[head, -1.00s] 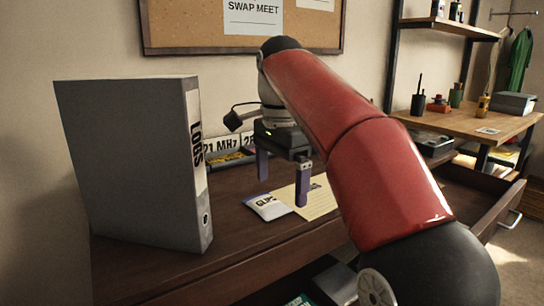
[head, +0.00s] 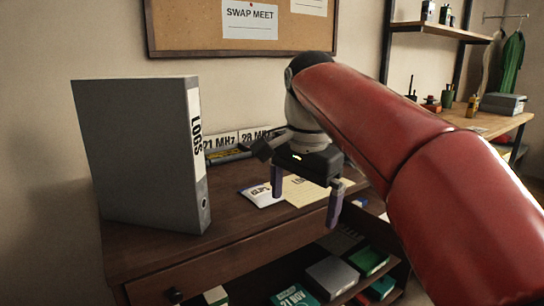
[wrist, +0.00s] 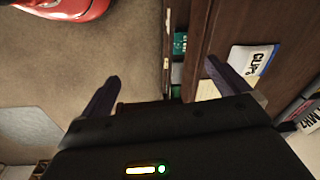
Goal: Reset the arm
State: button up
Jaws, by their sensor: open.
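My gripper (head: 306,194) hangs at the end of my red arm, above the front edge of the dark wooden desk (head: 150,240). Its two purple fingers are spread apart with nothing between them. In the wrist view my gripper (wrist: 160,85) also shows its fingers wide apart, with the floor and the desk's front edge beyond. My arm hides part of the desk's right side.
A grey LOGS binder (head: 135,150) stands upright on the desk's left. A white packet (head: 262,193) and a cream paper (head: 305,190) lie behind my gripper. An open shelf below holds several boxes (head: 332,277). A workbench (head: 490,122) stands at the back right.

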jog(key=s+d+f+n+t, duration=0.2)
jog(key=s+d+f+n, duration=0.2)
jog(key=s+f, duration=0.4)
jog(key=s+d+f+n+t, duration=0.2)
jog(key=s+d+f+n, duration=0.2)
jog(key=s+d+f, duration=0.2)
notch_tip(320, 180, down, 5)
jog(key=s, duration=0.2)
jog(key=shift+s+n, duration=0.3)
jog(key=shift+s, duration=0.1)
jog(key=shift+r, duration=0.15)
